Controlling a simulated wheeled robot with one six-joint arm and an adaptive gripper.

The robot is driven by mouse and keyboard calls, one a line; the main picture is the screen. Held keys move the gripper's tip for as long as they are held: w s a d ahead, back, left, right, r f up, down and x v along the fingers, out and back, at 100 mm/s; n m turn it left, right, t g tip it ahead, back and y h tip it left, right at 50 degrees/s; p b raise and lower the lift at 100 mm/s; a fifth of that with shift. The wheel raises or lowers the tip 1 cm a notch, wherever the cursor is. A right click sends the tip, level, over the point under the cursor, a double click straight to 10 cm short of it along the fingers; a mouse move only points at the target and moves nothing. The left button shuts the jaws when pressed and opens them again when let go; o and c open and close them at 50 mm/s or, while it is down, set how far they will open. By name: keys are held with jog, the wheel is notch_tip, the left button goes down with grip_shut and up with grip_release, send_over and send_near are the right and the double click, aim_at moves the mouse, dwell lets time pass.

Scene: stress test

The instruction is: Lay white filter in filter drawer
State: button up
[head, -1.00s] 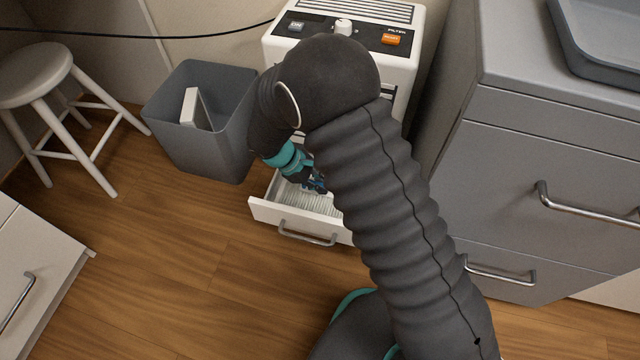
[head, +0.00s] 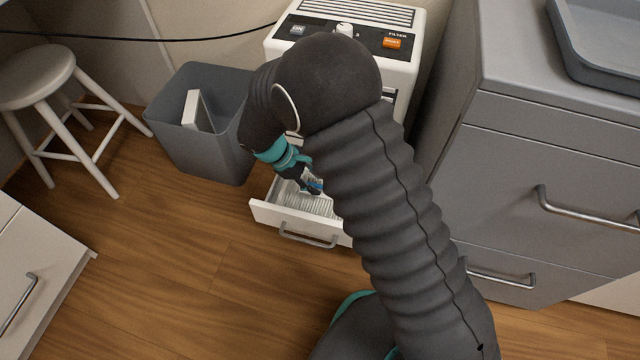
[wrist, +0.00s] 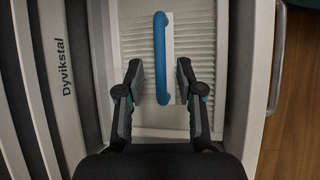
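The white pleated filter (head: 306,204) lies in the pulled-out filter drawer (head: 268,212) at the foot of the white machine. In the wrist view the filter (wrist: 196,48) lies flat between the drawer walls, with a blue grip bar (wrist: 160,50) along its middle. My gripper (wrist: 160,84) is open, one finger on each side of the bar, with a gap on both sides. In the head view my gripper (head: 316,187) is over the drawer. My arm hides the drawer's right part and much of the machine's front.
A grey bin (head: 205,150) holding a white panel (head: 196,108) stands left of the drawer. A white stool (head: 40,80) is at far left. A grey cabinet (head: 550,170) stands on the right. The wooden floor (head: 180,270) in front is clear.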

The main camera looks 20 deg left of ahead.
jog(key=p+v, duration=0.1)
jog(key=v, duration=0.8)
jog(key=shift+f, duration=0.1)
jog(key=shift+s, duration=0.1)
